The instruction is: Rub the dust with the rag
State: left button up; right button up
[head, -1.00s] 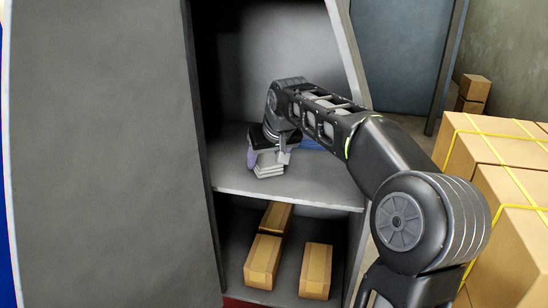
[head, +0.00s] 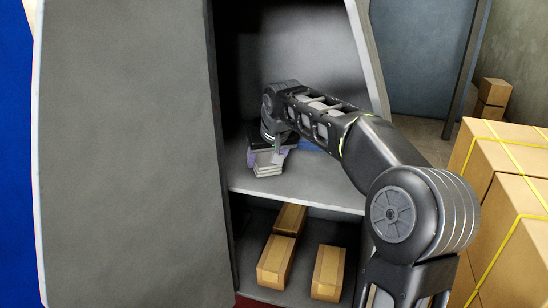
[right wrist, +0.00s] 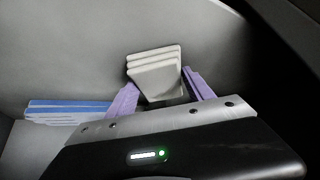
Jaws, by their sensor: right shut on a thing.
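The rag appears to be a folded, pale grey stack of cloth (head: 267,169) on the cabinet's upper shelf (head: 310,192). It shows clearly in the right wrist view (right wrist: 155,72). My right gripper (head: 267,158) reaches into the cabinet from the right, and its purple fingers (right wrist: 162,94) are on either side of the cloth, shut on it. Part of the cloth's lower end is hidden by the gripper. I cannot make out the dust clearly in either view. My left gripper is not in view.
A blue-and-white flat stack (right wrist: 65,110) lies on the shelf beside the gripper. The lower shelf holds cardboard boxes (head: 328,272). The cabinet's grey side panel (head: 125,150) is to the left. Large strapped boxes (head: 510,200) stand to the right, near my arm.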

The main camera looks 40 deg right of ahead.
jog(key=shift+w+a+f, duration=0.15)
jog(key=shift+a+f, duration=0.05)
jog(key=shift+r+p, duration=0.55)
jog(key=shift+r, duration=0.05)
jog(key=shift+r+p, duration=1.85)
jog(key=shift+r, duration=0.65)
jog(key=shift+r+p, duration=0.7)
jog(key=shift+r, duration=0.15)
jog(key=shift+r+p, duration=0.35)
jog(key=shift+r, duration=0.35)
